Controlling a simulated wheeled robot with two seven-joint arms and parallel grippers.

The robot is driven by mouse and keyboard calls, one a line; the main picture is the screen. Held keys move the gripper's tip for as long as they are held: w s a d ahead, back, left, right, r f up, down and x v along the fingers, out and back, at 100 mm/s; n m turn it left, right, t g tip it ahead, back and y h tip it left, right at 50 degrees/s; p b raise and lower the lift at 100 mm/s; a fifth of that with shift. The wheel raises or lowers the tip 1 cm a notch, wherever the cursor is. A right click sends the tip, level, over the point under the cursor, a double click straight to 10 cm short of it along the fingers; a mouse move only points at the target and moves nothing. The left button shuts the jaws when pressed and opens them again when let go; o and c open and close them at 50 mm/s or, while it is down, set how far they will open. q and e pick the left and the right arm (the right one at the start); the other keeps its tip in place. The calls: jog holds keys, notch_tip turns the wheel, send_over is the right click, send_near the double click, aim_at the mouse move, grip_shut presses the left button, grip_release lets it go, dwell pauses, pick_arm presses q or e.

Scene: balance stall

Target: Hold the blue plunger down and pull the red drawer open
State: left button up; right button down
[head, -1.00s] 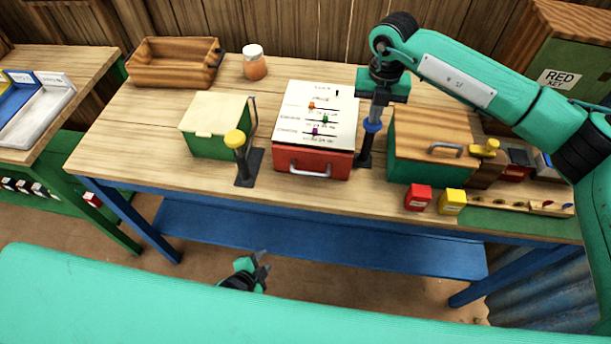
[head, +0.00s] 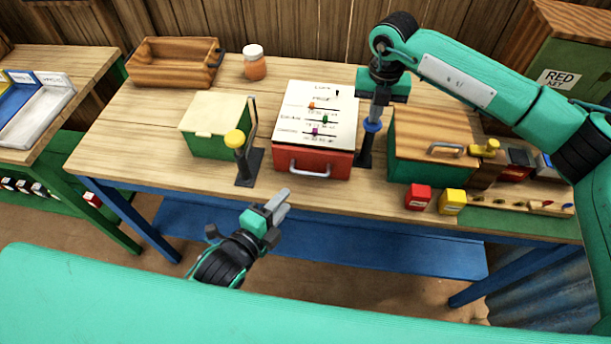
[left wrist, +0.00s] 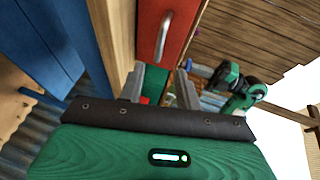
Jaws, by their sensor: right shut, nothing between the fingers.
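The red drawer (head: 285,161) is the front of a red box with a sloped white top, and it looks closed. Its metal handle (head: 309,172) faces me and also shows in the left wrist view (left wrist: 163,36). The blue plunger (head: 373,125) stands just right of the box. My right gripper (head: 375,114) is shut, pointing down with its tips at the blue knob; I cannot tell how far the knob is pressed. My left gripper (head: 279,205) is open and empty, in front of the table edge, below and left of the handle and apart from it.
A yellow plunger (head: 235,140) stands left of the red box, before a green box (head: 207,140). A wooden-lidded green box (head: 430,150) is right of the blue plunger. Red (head: 418,198) and yellow (head: 452,202) small boxes sit near the front edge. The table before the drawer is clear.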

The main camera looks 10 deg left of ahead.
aim_at(308, 175)
pick_arm(q)
jog(key=x, duration=1)
jog(key=shift+w+d+f, duration=0.1)
jog(key=shift+w+d, duration=0.05)
jog(key=shift+w, duration=0.15)
grip_shut()
